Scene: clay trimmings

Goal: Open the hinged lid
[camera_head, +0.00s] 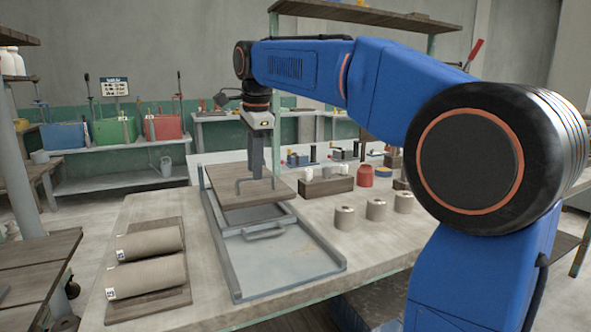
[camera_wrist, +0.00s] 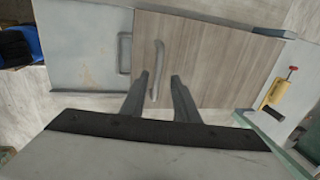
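The wooden lid (camera_head: 228,195) lies flat over the back part of a grey metal box frame (camera_head: 240,292) on the table. A dark bar handle (camera_head: 238,187) stands on the lid; it also shows in the wrist view (camera_wrist: 158,52). My gripper (camera_head: 257,172) points down just above the lid at this handle. In the wrist view, my gripper's two fingers (camera_wrist: 160,77) are apart, with the handle seen between them. I cannot tell whether the fingers reach down to its height. The lid's hinge is not clear to me.
A grey panel with a second handle (camera_head: 265,231) lies in front of the lid. Two ribbed clay rolls (camera_head: 150,244) lie on a board at the left. Several clay cylinders (camera_head: 345,217), a wooden block (camera_head: 327,187) and a red jar (camera_head: 365,176) stand at the right.

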